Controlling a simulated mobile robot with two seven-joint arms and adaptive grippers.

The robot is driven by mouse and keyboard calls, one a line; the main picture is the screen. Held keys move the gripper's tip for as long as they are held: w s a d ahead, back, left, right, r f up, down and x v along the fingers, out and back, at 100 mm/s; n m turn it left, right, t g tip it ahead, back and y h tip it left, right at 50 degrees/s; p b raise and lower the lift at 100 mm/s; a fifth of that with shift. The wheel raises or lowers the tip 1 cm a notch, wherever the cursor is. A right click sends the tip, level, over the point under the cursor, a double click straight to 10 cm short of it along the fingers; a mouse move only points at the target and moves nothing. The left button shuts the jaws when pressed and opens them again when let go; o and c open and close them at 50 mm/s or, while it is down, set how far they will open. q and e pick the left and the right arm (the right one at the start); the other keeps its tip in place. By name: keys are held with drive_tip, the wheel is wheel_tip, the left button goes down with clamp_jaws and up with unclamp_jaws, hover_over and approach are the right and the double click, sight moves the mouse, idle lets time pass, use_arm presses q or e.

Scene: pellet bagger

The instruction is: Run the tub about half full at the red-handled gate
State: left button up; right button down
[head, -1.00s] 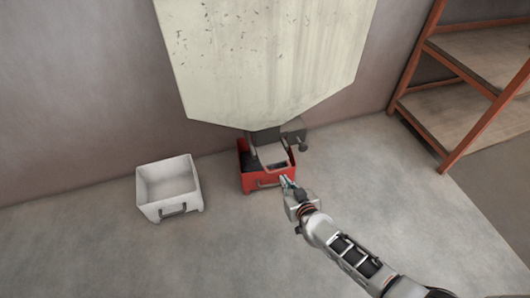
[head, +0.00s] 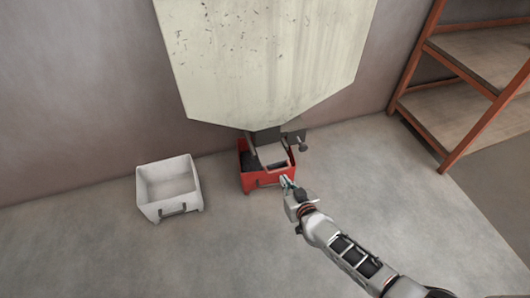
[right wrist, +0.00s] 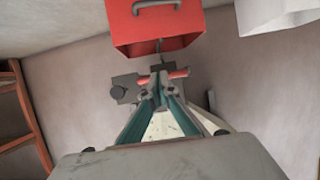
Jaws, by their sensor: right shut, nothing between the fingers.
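The red tub (head: 266,179) stands on the floor under the hopper's spout. A grey gate part (head: 272,155) hangs over it and hides much of its inside. Dark matter shows at the tub's left inside; I cannot tell whether it is pellets or shadow, nor its level. The tub's front and handle show in the right wrist view (right wrist: 160,36). A red gate handle (right wrist: 178,74) shows there too. My right gripper (head: 287,182) is shut and empty. Its fingertips (right wrist: 160,80) are close to the red handle; contact is unclear. My left gripper is out of view.
A white tub (head: 168,184) stands empty on the floor to the left. The large beige hopper (head: 265,60) hangs above the red tub. An orange-framed shelf (head: 455,100) stands at the right. The floor in front is clear.

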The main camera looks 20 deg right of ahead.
drive_tip(key=shift+s, duration=0.1)
idle(0.4)
